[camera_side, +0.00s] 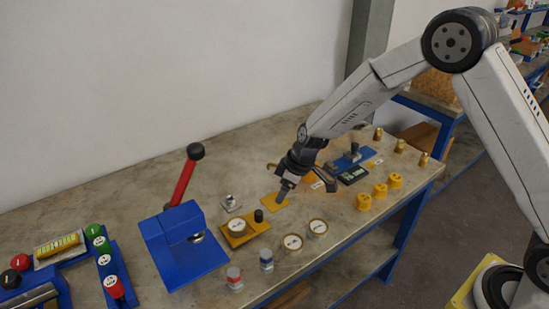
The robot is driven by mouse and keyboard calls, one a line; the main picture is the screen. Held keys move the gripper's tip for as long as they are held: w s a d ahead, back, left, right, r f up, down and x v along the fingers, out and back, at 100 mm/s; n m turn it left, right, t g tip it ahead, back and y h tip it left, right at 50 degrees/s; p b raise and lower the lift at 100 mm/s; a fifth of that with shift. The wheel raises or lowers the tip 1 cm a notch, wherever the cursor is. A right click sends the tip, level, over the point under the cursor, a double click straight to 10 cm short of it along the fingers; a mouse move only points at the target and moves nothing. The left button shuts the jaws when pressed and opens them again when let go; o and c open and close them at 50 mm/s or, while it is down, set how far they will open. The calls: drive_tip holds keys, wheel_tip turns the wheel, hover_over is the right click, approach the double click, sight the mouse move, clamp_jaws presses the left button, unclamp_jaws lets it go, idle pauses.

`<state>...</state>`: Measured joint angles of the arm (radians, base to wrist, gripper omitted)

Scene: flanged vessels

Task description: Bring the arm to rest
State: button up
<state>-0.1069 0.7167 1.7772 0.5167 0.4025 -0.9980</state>
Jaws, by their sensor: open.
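My gripper (283,193) is open and points down over the middle of the workbench (130,205). Its fingertips are just above or at a small yellow plate (272,204); I cannot tell whether they touch it. No object shows between the fingers, though they are small and dark in this view. My arm reaches in from the right, bent at the elbow, over the right part of the bench.
A blue press (185,245) with a red lever (183,182) stands left of my gripper. Round dial-like pieces (292,243), yellow knobs (380,190) and brass fittings (400,146) stand nearby. A blue fixture (350,158) is behind right. The bench's back left is clear.

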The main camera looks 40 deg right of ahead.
drive_tip(key=s+d+r+m+h, duration=0.1)
drive_tip(key=s+d+r+m, duration=0.1)
drive_tip(key=s, duration=0.5)
drive_tip(key=s+d+r+m, duration=0.3)
drive_tip(key=s+d, duration=0.1)
drive_tip(key=s, duration=0.3)
drive_tip(key=s+d+r+m+h, duration=0.1)
drive_tip(key=s+d+r+m, duration=0.1)
drive_tip(key=s, duration=0.6)
drive_tip(key=shift+d+r+h, duration=0.3)
drive_tip(key=shift+d, duration=0.1)
